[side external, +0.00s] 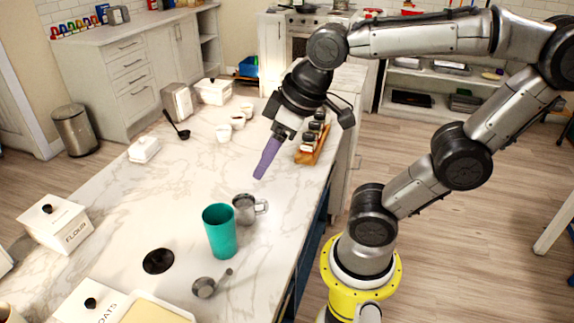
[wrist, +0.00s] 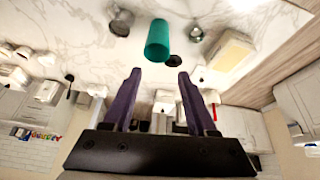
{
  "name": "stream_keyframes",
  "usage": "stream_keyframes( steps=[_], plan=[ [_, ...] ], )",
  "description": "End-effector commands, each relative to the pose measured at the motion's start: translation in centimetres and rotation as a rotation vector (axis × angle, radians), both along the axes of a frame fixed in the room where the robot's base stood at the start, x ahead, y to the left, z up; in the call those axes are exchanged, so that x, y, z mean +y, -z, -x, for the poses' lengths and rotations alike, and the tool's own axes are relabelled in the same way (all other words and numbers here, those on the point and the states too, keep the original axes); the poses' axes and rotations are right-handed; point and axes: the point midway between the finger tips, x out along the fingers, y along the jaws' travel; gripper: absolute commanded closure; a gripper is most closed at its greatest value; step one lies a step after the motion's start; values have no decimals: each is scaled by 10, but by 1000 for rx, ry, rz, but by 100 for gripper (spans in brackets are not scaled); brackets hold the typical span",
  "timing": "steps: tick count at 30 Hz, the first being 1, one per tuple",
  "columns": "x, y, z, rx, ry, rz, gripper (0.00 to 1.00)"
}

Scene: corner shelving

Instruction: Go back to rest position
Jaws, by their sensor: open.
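My gripper (side external: 260,176) is in the air above the marble counter (side external: 180,195), its purple fingers pointing down. In the wrist view the two purple fingers (wrist: 158,72) stand apart with nothing held between them. A teal cup (side external: 220,232) stands upright on the counter, below the gripper and nearer the camera. It also shows beyond the fingertips in the wrist view (wrist: 158,40). A metal mug (side external: 246,209) stands right beside the teal cup, below the gripper.
A metal scoop (side external: 206,287), a black disc (side external: 158,261), a flour box (side external: 54,224) and an oats box (side external: 90,303) are on the near counter. A spice rack (side external: 313,143), white cups (side external: 223,133), a ladle (side external: 180,128) and a butter dish (side external: 144,149) lie farther back.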

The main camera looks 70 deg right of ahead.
Motion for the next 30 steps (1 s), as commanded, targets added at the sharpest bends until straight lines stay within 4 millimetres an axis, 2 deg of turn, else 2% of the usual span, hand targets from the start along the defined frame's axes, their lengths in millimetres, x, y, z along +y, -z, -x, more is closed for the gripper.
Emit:
stream_keyframes(
  steps=[1,3,7,30],
  plan=[
    [-4,6,13,-15,39,-10,42],
    [-7,13,24,-28,80,-22,42],
    [-9,20,35,-40,122,-34,42],
    [-10,21,36,-40,126,-36,42]
  ],
)
